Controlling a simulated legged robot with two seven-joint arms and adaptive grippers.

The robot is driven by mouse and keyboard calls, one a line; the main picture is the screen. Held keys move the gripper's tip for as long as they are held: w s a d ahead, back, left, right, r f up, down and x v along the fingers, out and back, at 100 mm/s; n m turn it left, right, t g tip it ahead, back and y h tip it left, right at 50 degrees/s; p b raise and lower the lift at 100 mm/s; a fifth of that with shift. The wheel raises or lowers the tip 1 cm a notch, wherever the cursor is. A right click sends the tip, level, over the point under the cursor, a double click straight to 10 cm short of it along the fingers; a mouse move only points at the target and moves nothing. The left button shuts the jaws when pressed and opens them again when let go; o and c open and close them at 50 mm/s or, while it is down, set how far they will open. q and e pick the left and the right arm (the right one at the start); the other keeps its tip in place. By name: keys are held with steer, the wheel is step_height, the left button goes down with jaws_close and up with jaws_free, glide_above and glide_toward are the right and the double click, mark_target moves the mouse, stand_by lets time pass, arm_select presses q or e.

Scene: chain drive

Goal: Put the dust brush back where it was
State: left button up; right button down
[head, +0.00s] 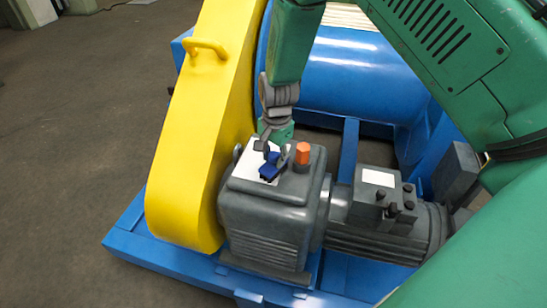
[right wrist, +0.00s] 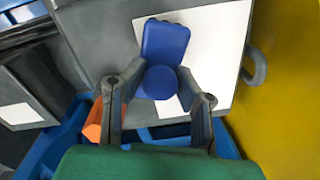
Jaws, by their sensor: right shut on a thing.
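The dust brush (right wrist: 165,42) is blue, with a flat block and a round handle end. In the right wrist view my right gripper (right wrist: 160,80) is shut on its round part. In the head view the brush (head: 270,168) is small, over a white sheet (head: 246,160) on the grey gearbox top. My right gripper (head: 273,149) comes down on it from above. I cannot tell whether the brush touches the sheet (right wrist: 218,40). Its underside is hidden. My left gripper is not in view.
An orange cap (head: 303,153) stands on the gearbox (head: 265,220) close beside the gripper. A yellow chain guard (head: 195,130) rises to the left. A grey motor (head: 380,215) lies to the right, and a blue drum (head: 345,70) is behind. Open floor (head: 80,120) is at left.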

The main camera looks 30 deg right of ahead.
steer(key=c, duration=1.2)
jaws_free()
steer(key=shift+f, duration=0.1)
